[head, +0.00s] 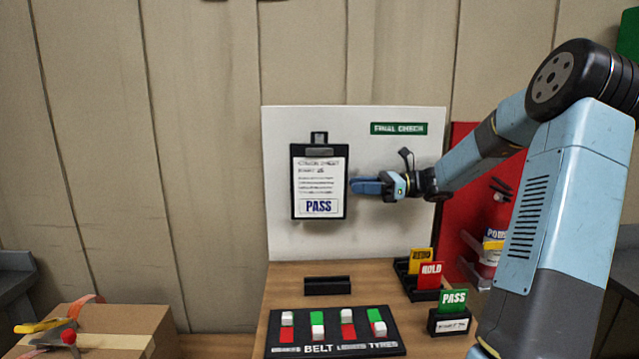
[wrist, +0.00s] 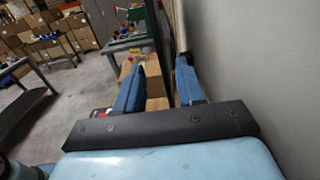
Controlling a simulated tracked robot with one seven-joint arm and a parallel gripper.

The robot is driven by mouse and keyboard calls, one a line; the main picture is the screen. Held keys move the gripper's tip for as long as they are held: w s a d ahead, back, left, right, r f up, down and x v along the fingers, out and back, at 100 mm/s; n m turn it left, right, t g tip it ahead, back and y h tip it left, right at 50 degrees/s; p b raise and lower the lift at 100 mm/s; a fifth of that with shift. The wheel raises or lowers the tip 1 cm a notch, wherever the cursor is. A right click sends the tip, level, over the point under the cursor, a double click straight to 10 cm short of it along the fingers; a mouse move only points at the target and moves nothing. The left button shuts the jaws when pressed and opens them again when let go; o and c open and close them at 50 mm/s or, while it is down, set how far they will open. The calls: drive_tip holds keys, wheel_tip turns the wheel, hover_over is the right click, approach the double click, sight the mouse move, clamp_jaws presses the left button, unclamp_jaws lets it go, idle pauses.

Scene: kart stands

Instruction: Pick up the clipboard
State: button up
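The clipboard (head: 319,184) hangs upright on the white board (head: 390,150) in the head view. It is black with a metal clip at the top and a white sheet marked PASS. My gripper (head: 353,186) is just right of the clipboard's right edge, at about mid-height, its fingers pointing left toward it. In the wrist view my gripper (wrist: 160,68) shows two blue fingers with a clear gap between them. A thin dark upright edge shows beyond the fingertips; I cannot tell whether it is the clipboard. No contact is visible.
Below the board, a wooden table (head: 285,283) carries a black switch panel (head: 333,350), a black slotted block (head: 327,286) and yellow, red and green (head: 453,301) cards in holders. A cardboard box (head: 110,325) with tools stands at lower left. A pale wall (wrist: 260,60) runs close along the wrist view's right side.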

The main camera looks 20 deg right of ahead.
drive_tip(key=s+x, duration=0.1)
drive_tip(key=x, duration=0.2)
hover_over(329, 214)
drive_tip(key=shift+f, duration=0.35)
clamp_jaws()
idle(0.3)
